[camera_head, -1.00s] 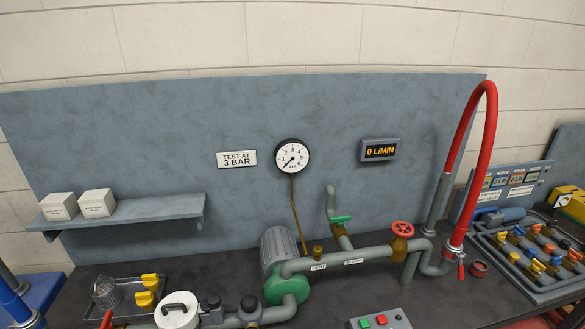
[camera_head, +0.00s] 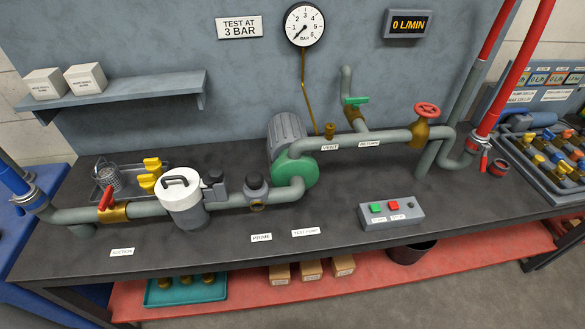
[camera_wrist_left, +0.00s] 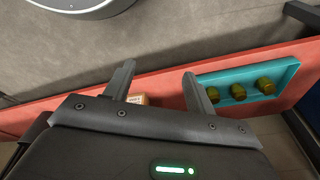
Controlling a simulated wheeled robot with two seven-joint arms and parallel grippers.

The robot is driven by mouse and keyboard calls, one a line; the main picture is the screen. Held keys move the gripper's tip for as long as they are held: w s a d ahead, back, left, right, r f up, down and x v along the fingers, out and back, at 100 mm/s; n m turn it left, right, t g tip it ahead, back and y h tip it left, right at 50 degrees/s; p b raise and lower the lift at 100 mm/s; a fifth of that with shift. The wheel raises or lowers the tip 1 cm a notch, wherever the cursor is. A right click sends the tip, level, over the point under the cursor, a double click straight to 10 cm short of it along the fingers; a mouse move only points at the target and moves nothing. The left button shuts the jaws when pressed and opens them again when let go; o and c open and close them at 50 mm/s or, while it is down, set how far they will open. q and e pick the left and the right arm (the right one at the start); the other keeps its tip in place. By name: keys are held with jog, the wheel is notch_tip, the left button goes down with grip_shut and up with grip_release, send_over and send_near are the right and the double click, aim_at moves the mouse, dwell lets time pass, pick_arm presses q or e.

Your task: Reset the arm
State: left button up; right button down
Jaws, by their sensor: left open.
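My left gripper (camera_wrist_left: 158,88) shows in the left wrist view with its two dark fingers spread apart and nothing between them. It hangs in front of the red lower shelf (camera_wrist_left: 75,104), which lies beyond the fingers. A teal tray (camera_wrist_left: 286,72) with several brass-coloured pieces lies on that shelf to the right of the fingers. A small cardboard box (camera_wrist_left: 137,99) shows partly between the fingers, beyond them. Neither arm and neither gripper shows in the head view.
The dark bench (camera_head: 200,246) carries the green pump (camera_head: 298,170), a white-lidded strainer (camera_head: 182,200), pipes and a control box (camera_head: 391,213). A wall shelf (camera_head: 120,88) holds two white boxes. A black bin (camera_head: 410,252) stands below the bench. The bench front is mostly clear.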

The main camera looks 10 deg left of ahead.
pick_arm(q)
jog(key=s+a+f+b, duration=0.2)
jog(key=s+f+b, duration=0.2)
jog(key=s+f, duration=0.3)
jog(key=s+a+f+g+b, duration=0.1)
jog(key=s+f+b, duration=0.3)
jog(key=f, duration=1.2)
jog(key=s, duration=0.3)
jog(key=shift+s+a+f+b, duration=0.3)
jog(key=shift+a+f+b, duration=0.05)
jog(key=shift+f+b, duration=0.05)
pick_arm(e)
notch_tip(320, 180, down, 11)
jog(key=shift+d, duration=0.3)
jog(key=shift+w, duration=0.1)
